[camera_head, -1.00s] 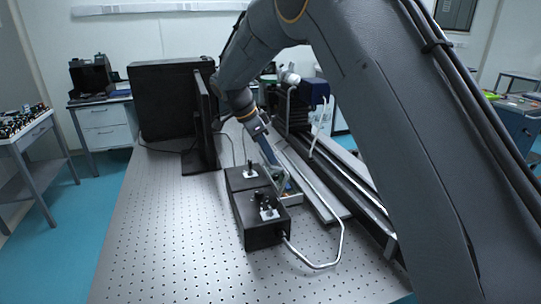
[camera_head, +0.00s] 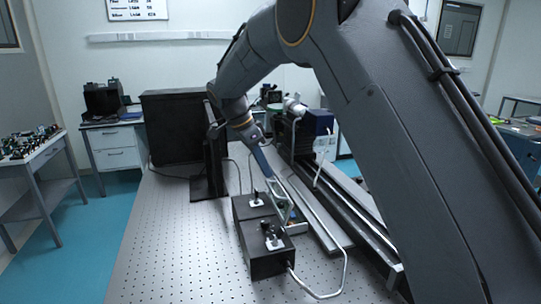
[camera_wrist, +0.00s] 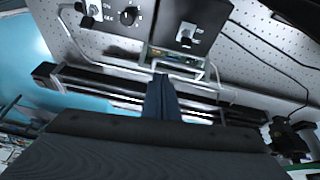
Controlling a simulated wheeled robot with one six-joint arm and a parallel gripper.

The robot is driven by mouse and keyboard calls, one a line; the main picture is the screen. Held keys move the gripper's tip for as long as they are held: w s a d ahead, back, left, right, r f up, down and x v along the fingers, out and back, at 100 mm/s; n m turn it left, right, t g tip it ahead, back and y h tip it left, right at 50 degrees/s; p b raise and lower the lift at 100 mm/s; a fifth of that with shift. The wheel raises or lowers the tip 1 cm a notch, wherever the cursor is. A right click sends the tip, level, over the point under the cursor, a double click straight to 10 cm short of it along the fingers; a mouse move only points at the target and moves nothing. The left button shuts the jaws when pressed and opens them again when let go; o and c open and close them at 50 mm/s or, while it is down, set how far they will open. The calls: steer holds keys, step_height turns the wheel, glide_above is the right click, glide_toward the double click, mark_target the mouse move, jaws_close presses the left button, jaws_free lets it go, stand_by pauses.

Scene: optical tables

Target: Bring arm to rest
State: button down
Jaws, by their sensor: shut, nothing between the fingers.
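My grey arm comes in from the right of the head view and reaches down over the perforated optical table. My gripper (camera_head: 268,176) points down above the area beside two black control boxes, with its narrow blue-grey fingers together and nothing held. In the wrist view the closed fingers (camera_wrist: 161,84) show in the middle, with a small tray (camera_wrist: 178,57) just beyond the tips. The near black box (camera_head: 262,262) and the far black box (camera_head: 242,209) carry switches and knobs. I cannot tell the exact gap between the fingertips and the tray.
The optical table (camera_head: 170,262) is bare at the front left. A bent metal tube (camera_head: 343,270) lies near the boxes.

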steer(key=s+d+f+n+y, duration=0.1)
steer(key=s+d+f+n, duration=0.3)
steer(key=s+d, duration=0.4)
steer(key=s+d+f+n+y+b, duration=0.1)
steer(key=s+d+f+n, duration=0.3)
steer(key=s+d, duration=0.4)
steer(key=s+d+f+n+y+b, duration=0.1)
steer(key=s+d+f+n, duration=0.3)
steer(key=s+d, duration=0.4)
steer(key=s+n+y, duration=0.1)
steer(key=s, duration=0.4)
steer(key=shift+s+f, duration=0.15)
steer(key=shift+f, duration=0.25)
